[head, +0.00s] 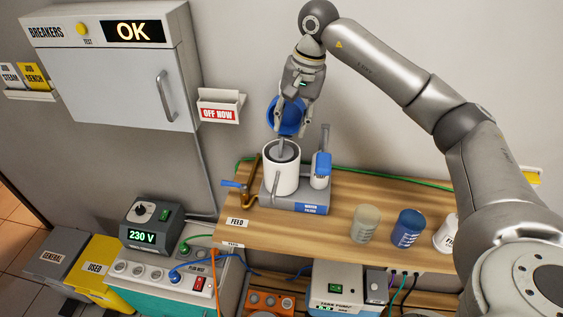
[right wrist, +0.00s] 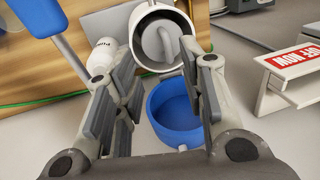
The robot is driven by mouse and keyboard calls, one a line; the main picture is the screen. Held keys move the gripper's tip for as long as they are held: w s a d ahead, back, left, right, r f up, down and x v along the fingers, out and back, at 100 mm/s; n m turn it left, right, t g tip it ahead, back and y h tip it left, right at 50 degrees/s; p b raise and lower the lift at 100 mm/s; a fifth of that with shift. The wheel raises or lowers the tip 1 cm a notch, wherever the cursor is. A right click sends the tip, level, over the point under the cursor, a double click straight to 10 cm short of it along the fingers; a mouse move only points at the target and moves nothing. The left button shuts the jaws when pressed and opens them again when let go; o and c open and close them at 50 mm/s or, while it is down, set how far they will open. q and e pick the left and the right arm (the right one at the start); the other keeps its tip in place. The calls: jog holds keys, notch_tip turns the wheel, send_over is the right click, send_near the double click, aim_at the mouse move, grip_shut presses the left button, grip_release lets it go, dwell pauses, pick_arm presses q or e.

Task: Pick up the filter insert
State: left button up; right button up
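The grey filter insert (head: 285,151) stands inside the white cylindrical housing (head: 281,179) of the water filter. Its upright handle shows at the housing's mouth, and its lower part is hidden. In the right wrist view the insert (right wrist: 160,42) with its curved handle lies beyond the gap between the fingers. My right gripper (head: 289,122) is above the housing, pointing down, with its fingers apart and nothing visibly gripped. A blue round cap (head: 286,117) shows behind the fingers in the head view; its hollow side (right wrist: 172,108) faces the wrist camera. My left gripper is not in view.
A small white canister with a blue top (head: 321,170) and a grey lever (head: 325,138) stand close right of the housing. A brass pipe with a blue tap (head: 231,184) is at its left. Tan (head: 365,224), blue (head: 408,228) and white (head: 446,236) containers stand along the wooden bench.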

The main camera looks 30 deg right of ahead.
aim_at(283, 142)
jog(key=f, duration=0.2)
jog(key=shift+w+a+f+p, duration=0.25)
jog(key=shift+f+p, duration=0.05)
jog(key=shift+f, duration=0.05)
jog(key=shift+w+a+f+p, duration=0.15)
jog(key=shift+a+f+p, duration=0.05)
jog(key=shift+f+p, duration=0.4)
jog(key=f, duration=0.1)
jog(key=f+p, duration=0.1)
jog(key=f, duration=0.1)
jog(key=shift+w+a+p, duration=0.3)
jog(key=shift+w+p, duration=0.05)
jog(key=shift+w+f, duration=0.1)
jog(key=shift+f, duration=0.3)
jog(key=shift+c, duration=0.3)
